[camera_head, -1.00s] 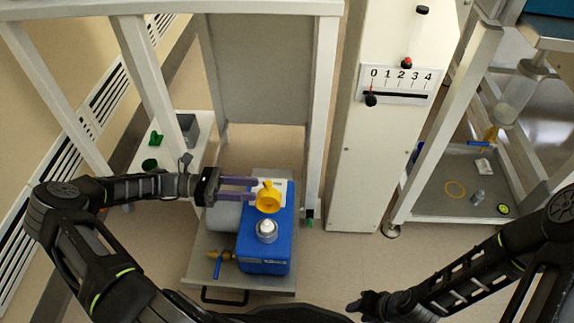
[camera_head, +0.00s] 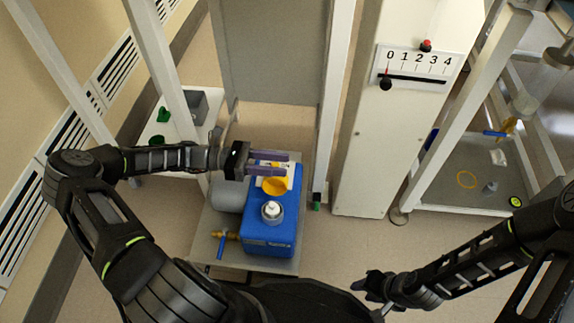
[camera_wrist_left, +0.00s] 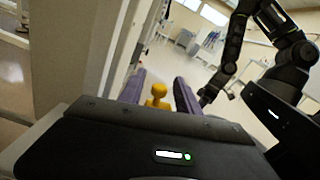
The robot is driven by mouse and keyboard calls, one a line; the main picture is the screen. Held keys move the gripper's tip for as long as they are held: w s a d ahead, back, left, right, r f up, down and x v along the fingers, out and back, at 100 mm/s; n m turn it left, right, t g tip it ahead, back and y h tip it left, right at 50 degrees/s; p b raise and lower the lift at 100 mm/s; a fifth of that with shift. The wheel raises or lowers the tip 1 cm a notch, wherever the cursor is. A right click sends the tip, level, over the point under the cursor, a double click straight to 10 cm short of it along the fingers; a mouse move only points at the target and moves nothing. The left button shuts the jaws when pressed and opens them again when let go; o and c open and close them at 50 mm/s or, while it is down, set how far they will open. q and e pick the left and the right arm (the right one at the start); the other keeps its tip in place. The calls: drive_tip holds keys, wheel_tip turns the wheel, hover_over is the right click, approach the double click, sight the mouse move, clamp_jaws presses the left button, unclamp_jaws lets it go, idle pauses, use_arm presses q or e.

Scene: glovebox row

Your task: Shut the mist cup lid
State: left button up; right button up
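The yellow mist cup (camera_head: 274,188) sits on the blue box (camera_head: 270,235), toward its far end, with its round mouth showing. A yellow part, seemingly the raised lid, shows at its far side between my left fingers, partly hidden. My left gripper (camera_head: 287,163) is open, its purple fingers reaching over the box's far end from the left. In the left wrist view a yellow knobbed piece (camera_wrist_left: 157,97) stands between the spread fingers, and contact cannot be told. My right gripper (camera_head: 368,288) is dark and small at the lower right, away from the box; its fingers are unclear.
A white-topped grey fitting (camera_head: 271,211) stands on the box nearer me. A blue-handled yellow valve (camera_head: 222,240) and a grey cylinder (camera_head: 229,196) are left of it. A white post (camera_head: 335,110) and a scaled cabinet (camera_head: 385,150) stand to the right.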

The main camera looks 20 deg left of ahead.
use_arm(q)
drive_tip(key=shift+x, duration=1.35)
clamp_jaws()
idle(0.4)
